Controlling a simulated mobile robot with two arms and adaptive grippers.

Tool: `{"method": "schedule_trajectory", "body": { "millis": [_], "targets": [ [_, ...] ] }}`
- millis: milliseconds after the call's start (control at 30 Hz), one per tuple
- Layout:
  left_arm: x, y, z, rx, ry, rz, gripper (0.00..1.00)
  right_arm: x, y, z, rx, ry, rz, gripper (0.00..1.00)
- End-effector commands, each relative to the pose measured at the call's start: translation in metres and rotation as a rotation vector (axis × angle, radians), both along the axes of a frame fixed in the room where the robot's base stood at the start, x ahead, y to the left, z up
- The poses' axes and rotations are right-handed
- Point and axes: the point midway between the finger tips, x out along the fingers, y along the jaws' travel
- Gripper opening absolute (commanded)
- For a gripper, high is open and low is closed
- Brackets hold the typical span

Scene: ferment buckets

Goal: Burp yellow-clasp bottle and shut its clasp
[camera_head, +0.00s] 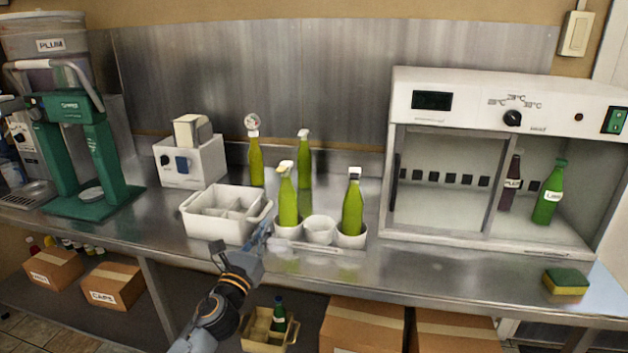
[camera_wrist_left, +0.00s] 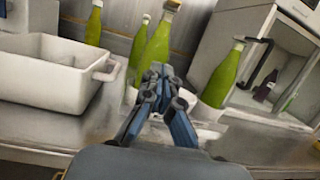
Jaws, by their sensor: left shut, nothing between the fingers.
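The yellow-clasp bottle (camera_head: 288,203) is green and stands upright in the left cup of a white three-cup holder (camera_head: 306,246). Its yellow top (camera_head: 286,167) shows, but I cannot tell whether the clasp is open or shut. In the left wrist view, the bottle (camera_wrist_left: 155,48) stands just beyond my fingertips. My left gripper (camera_head: 265,230) is shut and empty, in front of and slightly left of the holder; its closed fingers also show in the left wrist view (camera_wrist_left: 161,72). It appears apart from the bottle. My right gripper is out of view.
A black-clasp bottle (camera_head: 352,209) stands in the right cup; the middle cup is empty. A white divided bin (camera_head: 216,236) is just left. Two green bottles (camera_head: 256,165) (camera_head: 304,163) stand behind. A white incubator (camera_head: 490,245) is at right.

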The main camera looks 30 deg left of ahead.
Motion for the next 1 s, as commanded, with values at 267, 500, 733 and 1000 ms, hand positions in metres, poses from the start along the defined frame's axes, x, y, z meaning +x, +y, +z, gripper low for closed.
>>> {"method": "schedule_trajectory", "body": {
  "millis": [267,500,733,1000],
  "targets": [
    [0.021,0.003,0.02,0.042,-0.018,0.007,0.0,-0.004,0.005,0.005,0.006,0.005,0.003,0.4],
    [0.068,0.011,0.031,0.035,-0.017,0.007,0.0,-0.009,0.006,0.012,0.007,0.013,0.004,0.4],
    [0.095,0.015,0.055,0.04,-0.017,0.004,0.0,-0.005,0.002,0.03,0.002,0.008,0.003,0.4],
    [0.095,0.015,0.074,0.037,-0.014,0.004,0.0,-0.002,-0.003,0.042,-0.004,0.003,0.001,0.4]
  ]
}}
